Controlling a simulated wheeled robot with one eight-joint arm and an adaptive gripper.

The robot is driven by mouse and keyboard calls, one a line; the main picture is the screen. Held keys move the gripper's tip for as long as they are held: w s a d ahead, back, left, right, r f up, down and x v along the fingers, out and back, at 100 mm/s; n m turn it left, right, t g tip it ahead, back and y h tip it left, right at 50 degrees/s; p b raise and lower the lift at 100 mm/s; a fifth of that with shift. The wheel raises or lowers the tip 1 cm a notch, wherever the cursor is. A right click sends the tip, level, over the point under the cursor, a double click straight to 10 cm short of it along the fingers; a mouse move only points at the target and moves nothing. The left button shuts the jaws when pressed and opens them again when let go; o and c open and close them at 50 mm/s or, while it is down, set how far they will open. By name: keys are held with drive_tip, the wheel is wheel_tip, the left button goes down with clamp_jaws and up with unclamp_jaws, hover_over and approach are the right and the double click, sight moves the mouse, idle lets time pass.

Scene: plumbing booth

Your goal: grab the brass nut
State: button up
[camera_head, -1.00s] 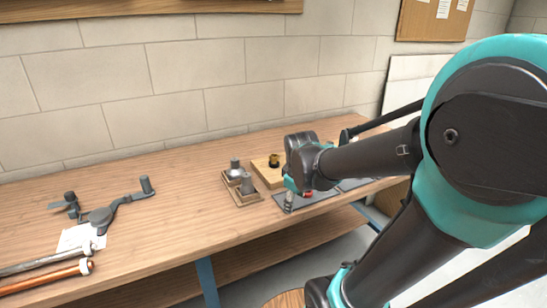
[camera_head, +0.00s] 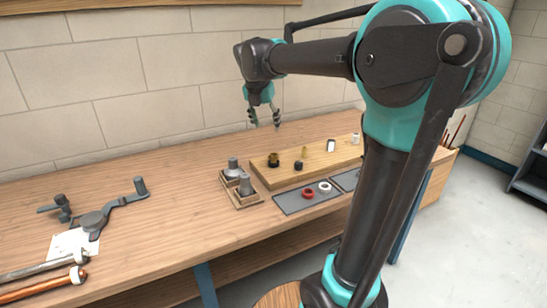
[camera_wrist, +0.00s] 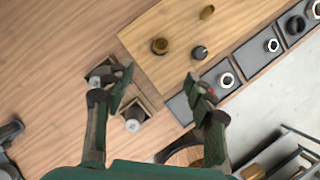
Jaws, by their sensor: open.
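A dark-gold round piece that looks like the brass nut (camera_head: 273,160) sits near the left end of a wooden board (camera_head: 262,173). It also shows in the wrist view (camera_wrist: 160,46), ahead of my fingers. A narrower brass piece (camera_head: 303,151) stands farther along the board, and a black round piece (camera_head: 298,166) is close by. My gripper (camera_head: 265,118) is open and empty, pointing down above the bench near the board's left end. In the wrist view its two fingers (camera_wrist: 158,86) are spread apart, with bare board and bench between them.
Two small wooden trays (camera_head: 240,203) with grey pieces stand left of the board. Wrenches and pipes lie at the left; the bench behind is clear.

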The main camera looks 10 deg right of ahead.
hover_over(274, 155)
drive_tip(key=s+a, duration=0.2)
wheel_tip(274, 155, down, 10)
drive_tip(key=shift+d+x, duration=0.15)
drive_tip(key=shift+x, duration=1.15)
drive_tip(key=shift+d+x, duration=0.15)
drive_tip(key=shift+x, duration=1.15)
drive_tip(key=shift+s, duration=0.1)
drive_tip(key=shift+c, duration=0.3)
drive_tip(key=c, duration=1.2)
